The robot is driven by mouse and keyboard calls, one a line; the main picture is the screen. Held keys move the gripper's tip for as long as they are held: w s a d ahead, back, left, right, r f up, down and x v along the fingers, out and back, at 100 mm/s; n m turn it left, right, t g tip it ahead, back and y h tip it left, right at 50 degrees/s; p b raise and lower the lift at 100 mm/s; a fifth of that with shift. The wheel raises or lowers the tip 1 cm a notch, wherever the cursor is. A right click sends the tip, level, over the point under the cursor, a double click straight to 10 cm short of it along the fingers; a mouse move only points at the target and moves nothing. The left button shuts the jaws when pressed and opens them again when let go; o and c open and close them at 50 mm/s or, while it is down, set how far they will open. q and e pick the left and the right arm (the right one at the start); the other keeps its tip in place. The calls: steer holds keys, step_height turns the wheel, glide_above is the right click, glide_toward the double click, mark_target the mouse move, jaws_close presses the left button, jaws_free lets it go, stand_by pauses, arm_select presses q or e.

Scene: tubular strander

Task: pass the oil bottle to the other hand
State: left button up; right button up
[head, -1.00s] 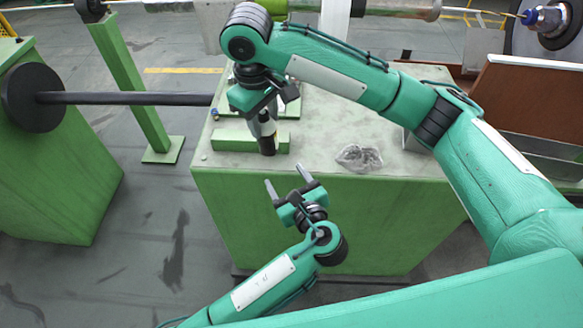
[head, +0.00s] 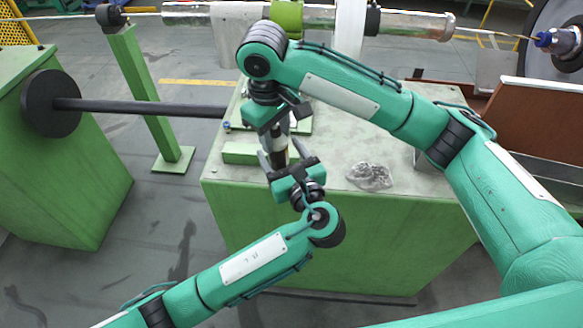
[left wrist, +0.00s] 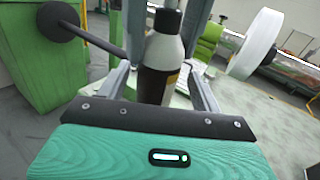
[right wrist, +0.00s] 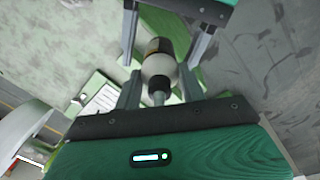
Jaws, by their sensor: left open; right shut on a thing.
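The oil bottle (head: 279,158), with a dark body, a pale shoulder and a narrow top, is held upright above the near edge of the green cabinet. My right gripper (head: 276,128) is shut on its upper part from above. My left gripper (head: 279,163) is open just below, with a finger on each side of the bottle's dark body. In the left wrist view the bottle (left wrist: 158,68) stands between the two spread fingers; I cannot tell whether they touch it. In the right wrist view the bottle (right wrist: 159,63) sits between the right fingers.
The green cabinet (head: 330,230) has a clear bag of small parts (head: 369,176) on its top, right of the grippers. A green block (head: 240,153) lies left of the bottle. A black bar (head: 140,107) runs in from the left. A metal tube (head: 415,24) crosses behind.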

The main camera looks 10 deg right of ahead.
arm_select(q)
steer(key=shift+x, duration=1.2)
steer(key=c, duration=1.2)
steer(key=shift+o, duration=0.2)
arm_select(e)
steer(key=o, duration=1.2)
steer(key=shift+c, duration=0.2)
steer(key=shift+r, duration=0.15)
